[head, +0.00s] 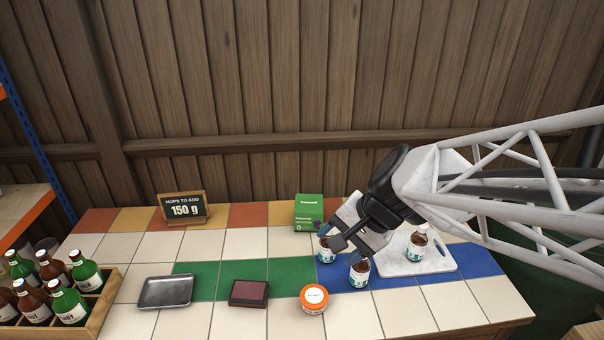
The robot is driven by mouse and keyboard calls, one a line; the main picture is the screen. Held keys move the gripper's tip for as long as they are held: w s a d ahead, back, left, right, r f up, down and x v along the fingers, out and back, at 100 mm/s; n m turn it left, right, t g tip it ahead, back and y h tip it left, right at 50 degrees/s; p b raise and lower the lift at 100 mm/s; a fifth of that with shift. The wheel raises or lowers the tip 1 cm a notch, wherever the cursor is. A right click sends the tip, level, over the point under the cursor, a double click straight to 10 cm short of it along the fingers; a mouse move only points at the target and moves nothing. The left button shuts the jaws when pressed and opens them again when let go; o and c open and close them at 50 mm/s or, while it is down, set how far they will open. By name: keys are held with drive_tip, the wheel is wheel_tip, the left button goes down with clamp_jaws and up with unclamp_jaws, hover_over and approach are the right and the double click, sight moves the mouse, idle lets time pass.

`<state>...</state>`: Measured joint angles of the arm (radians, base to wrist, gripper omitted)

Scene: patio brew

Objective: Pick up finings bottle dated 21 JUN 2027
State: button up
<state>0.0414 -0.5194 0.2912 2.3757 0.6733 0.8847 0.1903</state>
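Three small brown bottles with white and teal labels stand at the right of the tiled table. One bottle (326,255) is at the left, a second bottle (360,273) is nearer the front, and a third bottle (416,249) stands upright on a white marbled board (440,262). The dates on their labels are too small to read. My gripper (342,247) points down over the left and front bottles, with its fingers apart. Its fingertips overlap the tops of these two bottles in the picture; I cannot tell whether they touch. No bottle appears held.
A green box (308,211) stands behind the gripper. A sign (183,209) reads "HOPS TO ADD 150 g". A bottle crate (96,318) is at left. The middle tiles are clear.

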drive_tip(key=w+d+f+m+t, duration=0.1)
drive_tip(key=w+f+m+t, duration=0.2)
drive_tip(key=w+m, duration=0.4)
drive_tip(key=w+d+f+m+t+y, duration=0.1)
drive_tip(key=w+f+m+t, duration=0.1)
drive_tip(key=w+f+m, duration=0.3)
drive_tip(key=w+d+f+m+t, duration=0.1)
drive_tip(key=w+f+m+t, duration=0.2)
drive_tip(key=w+m, duration=0.7)
drive_tip(key=shift+w+d+f+t+y, duration=0.15)
drive_tip(key=shift+w+f, duration=0.4)
drive_tip(key=shift+w, duration=0.2)
drive_tip(key=shift+w+d+f+t+y, duration=0.15)
drive_tip(key=shift+w+f, duration=0.4)
drive_tip(key=shift+w, duration=0.15)
drive_tip(key=shift+f, duration=0.1)
drive_tip(key=shift+f, duration=1.7)
drive_tip(key=shift+f, duration=0.55)
drive_tip(key=f, duration=0.2)
drive_tip(key=w+f, duration=0.1)
drive_tip(key=shift+w+a, duration=0.1)
drive_tip(key=shift+a, duration=0.3)
drive_tip(key=shift+w+a+f, duration=0.25)
drive_tip(key=shift+w+a, duration=0.1)
drive_tip(key=shift+w, duration=0.2)
